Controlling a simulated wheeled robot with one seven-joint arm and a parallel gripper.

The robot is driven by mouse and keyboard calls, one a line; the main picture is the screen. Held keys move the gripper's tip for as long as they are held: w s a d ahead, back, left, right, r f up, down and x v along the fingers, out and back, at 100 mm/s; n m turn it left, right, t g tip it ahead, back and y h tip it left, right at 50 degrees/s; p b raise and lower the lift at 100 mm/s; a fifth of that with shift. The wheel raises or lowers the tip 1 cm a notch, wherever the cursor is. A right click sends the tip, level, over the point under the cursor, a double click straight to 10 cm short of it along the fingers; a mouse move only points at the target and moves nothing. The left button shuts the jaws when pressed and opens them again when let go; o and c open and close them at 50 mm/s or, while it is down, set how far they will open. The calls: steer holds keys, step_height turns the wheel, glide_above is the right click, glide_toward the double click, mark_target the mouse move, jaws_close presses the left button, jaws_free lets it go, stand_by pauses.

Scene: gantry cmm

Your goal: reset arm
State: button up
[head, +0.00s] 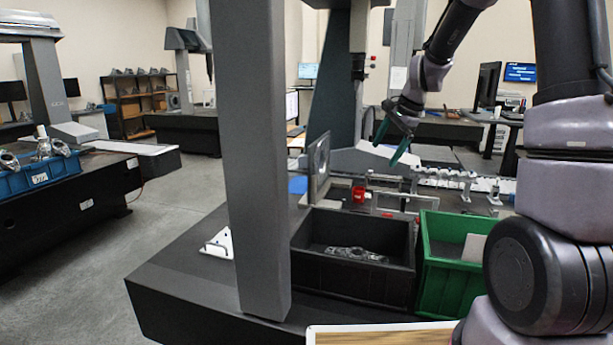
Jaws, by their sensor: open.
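My gripper (391,142) hangs in the air at the upper middle right of the head view. Its two green-tipped fingers are spread apart, with nothing visible between them. It is above and behind the black bin (318,276) and the green bin (449,290), apart from both. My arm comes down from the upper right of the picture and bends towards the gripper.
A grey metal part (357,254) lies in the black bin. A white bracket (219,243), a red block (359,194) and rails with fixtures (446,175) are on the table. A wooden-topped surface (380,336) is at the bottom.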

steer(key=s+r+n+t, duration=0.1)
steer(key=s+r+n, duration=0.3)
steer(key=s+r, duration=0.8)
steer(key=s+d+r+n+t+h, duration=0.1)
steer(key=s+n, duration=0.4)
steer(key=s, duration=1.2)
steer(key=shift+d+r+t, duration=0.45)
steer(key=shift+r+t, duration=0.15)
steer(key=shift+t, duration=0.1)
steer(key=shift+s, duration=0.1)
